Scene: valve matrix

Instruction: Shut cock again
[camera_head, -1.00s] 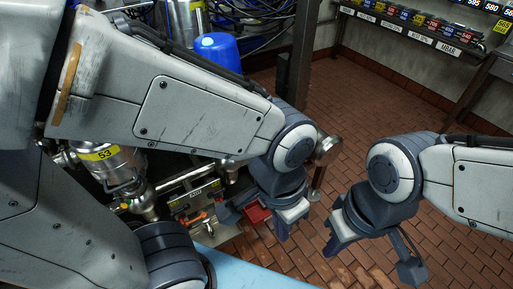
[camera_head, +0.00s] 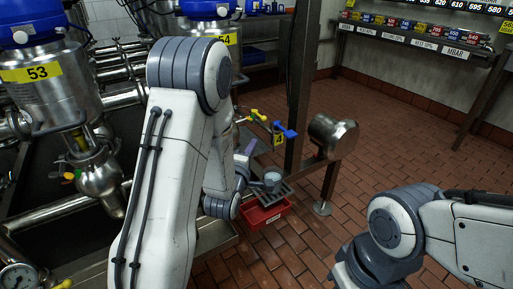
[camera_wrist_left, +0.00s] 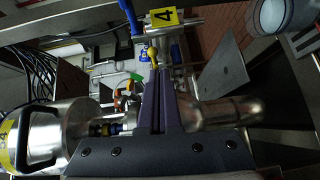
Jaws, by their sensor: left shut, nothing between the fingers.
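In the head view, a cock with a blue handle (camera_head: 285,131) and one with a yellow handle (camera_head: 257,115) sit on thin pipework beyond my left forearm. A yellow tag marked 4 (camera_head: 278,140) hangs beside the blue handle. My left gripper (camera_head: 246,150) is shut and empty, just below and left of the blue handle. In the left wrist view its fingers (camera_wrist_left: 160,85) are together, pointing towards a yellow handle (camera_wrist_left: 152,54), with a blue lever (camera_wrist_left: 130,15) and the tag (camera_wrist_left: 164,17) beyond. Contact cannot be told.
A grey cup (camera_head: 272,181) stands on a dark rack over a red crate (camera_head: 266,215), below the gripper. A steel post (camera_head: 299,90) and steel cylinder (camera_head: 333,137) stand right. Steel vessels 53 (camera_head: 50,95) and 54 (camera_head: 222,39) stand left. The brick floor at right is open.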

